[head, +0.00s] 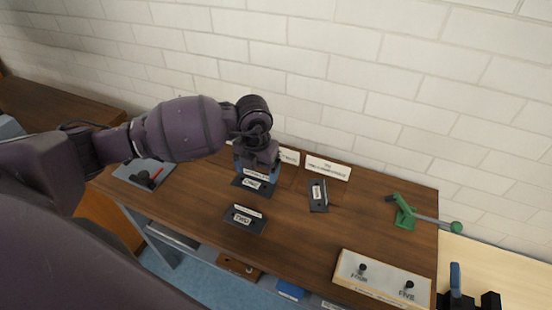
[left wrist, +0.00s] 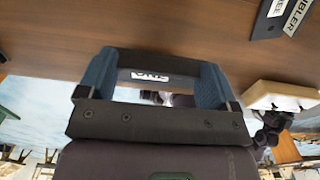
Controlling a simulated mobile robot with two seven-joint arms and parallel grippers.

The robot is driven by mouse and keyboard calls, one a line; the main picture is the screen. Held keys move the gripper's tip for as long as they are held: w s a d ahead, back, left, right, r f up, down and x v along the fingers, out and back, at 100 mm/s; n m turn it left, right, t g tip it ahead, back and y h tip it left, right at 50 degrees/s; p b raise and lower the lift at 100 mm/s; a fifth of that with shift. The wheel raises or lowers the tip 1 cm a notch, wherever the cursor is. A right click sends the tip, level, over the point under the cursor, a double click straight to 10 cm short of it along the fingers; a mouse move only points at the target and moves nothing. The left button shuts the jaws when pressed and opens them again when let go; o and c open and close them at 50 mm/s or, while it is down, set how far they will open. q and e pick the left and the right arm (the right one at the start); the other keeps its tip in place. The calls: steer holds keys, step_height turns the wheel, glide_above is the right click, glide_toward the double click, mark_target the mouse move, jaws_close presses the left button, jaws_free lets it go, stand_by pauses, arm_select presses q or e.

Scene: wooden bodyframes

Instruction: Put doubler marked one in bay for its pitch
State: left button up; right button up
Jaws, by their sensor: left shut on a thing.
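My left gripper (head: 257,172) is shut on a dark doubler (head: 251,184) with a white label, near the back of the wooden bench. In the left wrist view the doubler (left wrist: 160,62) spans between the blue fingers, and its small label is hard to read. A second dark labelled plate (head: 245,219) lies nearer the front edge. A third dark labelled plate (head: 318,195) lies to the right. White label strips (head: 327,168) stand along the back. My right gripper (head: 468,292) seems to show partly at the lower right, its jaws unclear.
A pale block (head: 382,279) with black knobs marked FOUR and FIVE stands at the front right. A green-handled tool (head: 421,216) lies at the right end. The middle right is clear.

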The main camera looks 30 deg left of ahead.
arm_select(q)
steer(key=w, duration=0.3)
steer(key=w+f, duration=0.1)
steer(key=w, duration=0.3)
steer(key=w+b, duration=0.1)
steer(key=w, duration=0.3)
steer(key=shift+w+a+f, duration=0.1)
steer(key=shift+a+f, duration=0.15)
steer(key=shift+a, duration=0.05)
steer(key=shift+f, duration=0.65)
step_height(320, 180, down, 4)
steer(key=shift+r+b, duration=0.15)
steer(key=shift+b, duration=0.2)
steer(key=shift+w+f, duration=0.2)
steer(key=shift+f, duration=0.1)
steer(key=o, duration=0.9)
steer(key=shift+f, duration=0.1)
steer(key=shift+s, duration=0.1)
